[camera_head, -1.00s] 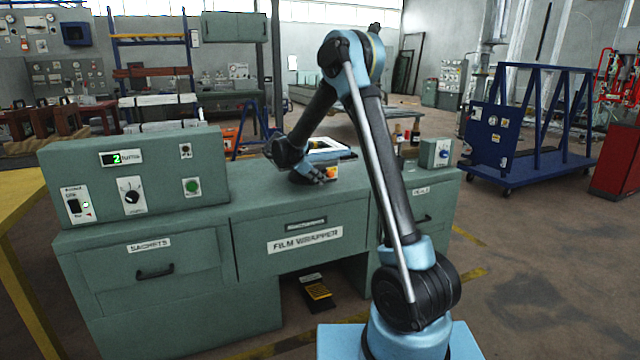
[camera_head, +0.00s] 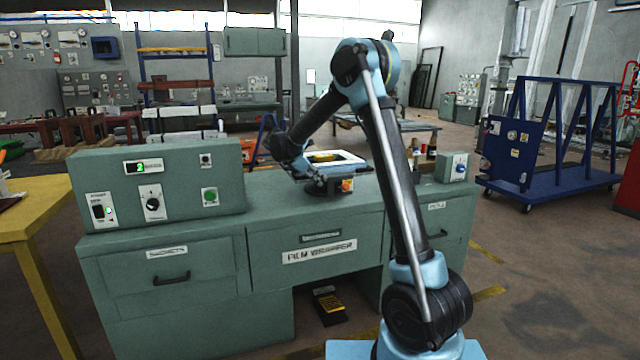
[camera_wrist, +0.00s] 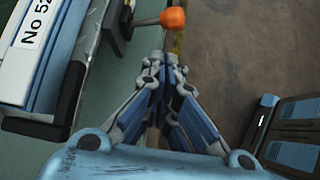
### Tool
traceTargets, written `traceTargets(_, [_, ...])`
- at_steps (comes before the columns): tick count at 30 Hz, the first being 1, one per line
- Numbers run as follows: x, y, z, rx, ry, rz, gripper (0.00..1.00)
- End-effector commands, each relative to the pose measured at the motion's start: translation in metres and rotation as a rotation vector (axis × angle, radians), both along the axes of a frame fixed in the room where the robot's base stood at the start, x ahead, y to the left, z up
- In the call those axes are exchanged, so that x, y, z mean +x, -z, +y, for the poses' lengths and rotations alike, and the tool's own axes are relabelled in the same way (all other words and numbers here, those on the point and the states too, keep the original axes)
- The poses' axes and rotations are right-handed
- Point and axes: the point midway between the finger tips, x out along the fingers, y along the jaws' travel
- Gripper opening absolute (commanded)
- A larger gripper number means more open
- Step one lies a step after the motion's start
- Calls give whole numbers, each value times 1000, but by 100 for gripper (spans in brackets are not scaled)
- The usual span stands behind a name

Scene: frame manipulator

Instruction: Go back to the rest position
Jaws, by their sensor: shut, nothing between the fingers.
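My gripper (camera_wrist: 166,105) is shut and empty in the wrist view, its fingers together and pointing toward the top of the picture. In the head view my arm reaches over the green film wrapper bench (camera_head: 290,212), and the gripper end is low, in front of the white-framed tray (camera_head: 345,160) on the bench top. The fingers are too small there to make out. The wrist view shows an orange ball knob (camera_wrist: 173,18) on a lever just beyond the fingertips, apart from them as far as I can tell.
A control box (camera_head: 158,185) with a dial and a green button stands on the bench's left. A yellow table (camera_head: 30,215) is far left, a blue cart (camera_head: 545,140) at right.

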Motion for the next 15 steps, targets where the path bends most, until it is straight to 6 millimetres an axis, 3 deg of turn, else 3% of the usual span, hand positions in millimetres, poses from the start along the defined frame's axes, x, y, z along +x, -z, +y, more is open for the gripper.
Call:
traceTargets(7, [-6, -5, -12, 22, 25, -10, 0])
traceTargets(15, [-51, -30, -71, 153, 178, -69, 0])
